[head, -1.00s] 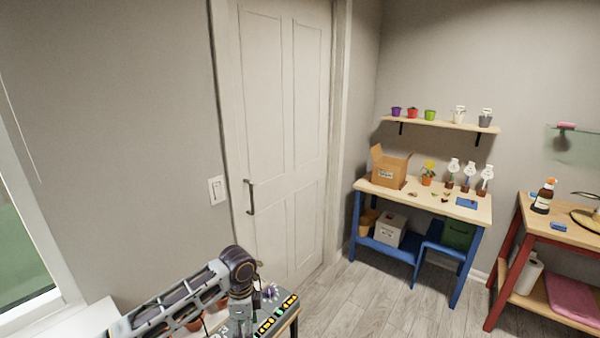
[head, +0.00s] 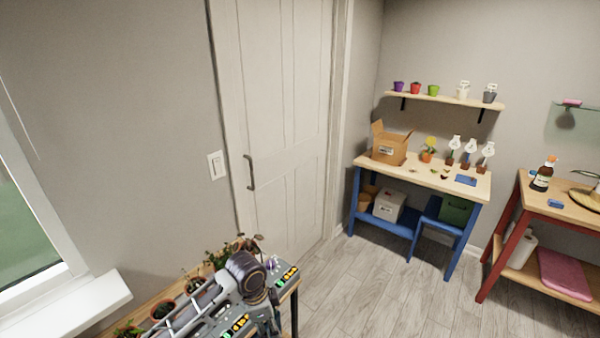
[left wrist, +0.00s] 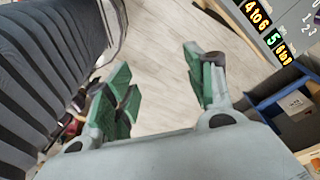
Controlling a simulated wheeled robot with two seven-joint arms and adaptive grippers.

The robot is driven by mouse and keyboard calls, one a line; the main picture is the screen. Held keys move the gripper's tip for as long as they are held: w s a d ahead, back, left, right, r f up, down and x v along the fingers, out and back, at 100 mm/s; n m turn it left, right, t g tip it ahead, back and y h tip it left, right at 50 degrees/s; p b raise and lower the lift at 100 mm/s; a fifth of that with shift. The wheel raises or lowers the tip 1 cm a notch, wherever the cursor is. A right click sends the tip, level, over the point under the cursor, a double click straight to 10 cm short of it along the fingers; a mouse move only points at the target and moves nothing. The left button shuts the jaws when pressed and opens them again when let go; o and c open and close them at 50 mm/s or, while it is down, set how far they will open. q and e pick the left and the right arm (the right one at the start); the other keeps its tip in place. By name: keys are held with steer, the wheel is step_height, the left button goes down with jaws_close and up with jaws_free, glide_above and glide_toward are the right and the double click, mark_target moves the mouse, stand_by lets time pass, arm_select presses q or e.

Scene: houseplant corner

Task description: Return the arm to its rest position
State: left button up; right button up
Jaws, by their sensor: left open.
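My left arm comes in at the bottom of the head view, bent over a plant bench; its gripper there is hard to make out. In the left wrist view my left gripper (left wrist: 163,85) is open, its green-padded fingers apart with nothing between them. Bare floor shows beyond the fingers. My right arm and gripper are not in view.
Potted seedlings (head: 163,309) line the wooden bench beside my left arm. A grey panel with number labels (left wrist: 264,32) and a blue-edged bin (left wrist: 285,100) are right of the gripper. A blue-legged table (head: 410,172) and red-legged table (head: 512,240) stand right. The middle floor is clear.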

arm_select(q)
steer(key=shift+s+n+t+h, duration=0.6)
steer(key=shift+s+n+t, duration=0.3)
steer(key=shift+s+n, duration=2)
steer(key=s+a+n+t+y, duration=0.1)
steer(key=s+a+n+y, duration=0.2)
steer(key=s+a+n, duration=0.85)
step_height(320, 180, down, 34)
steer(key=s+a+m+g, duration=0.1)
steer(key=a+m, duration=0.1)
steer(key=m, duration=0.2)
steer(key=s+a+f, duration=0.2)
steer(key=s+f, duration=0.7)
steer(key=s, duration=0.2)
steer(key=s+a+f+g, duration=0.1)
steer(key=s+a+f, duration=0.1)
steer(key=s+f, duration=0.8)
steer(key=shift+s+a+f, duration=0.2)
steer(key=shift+s, duration=0.4)
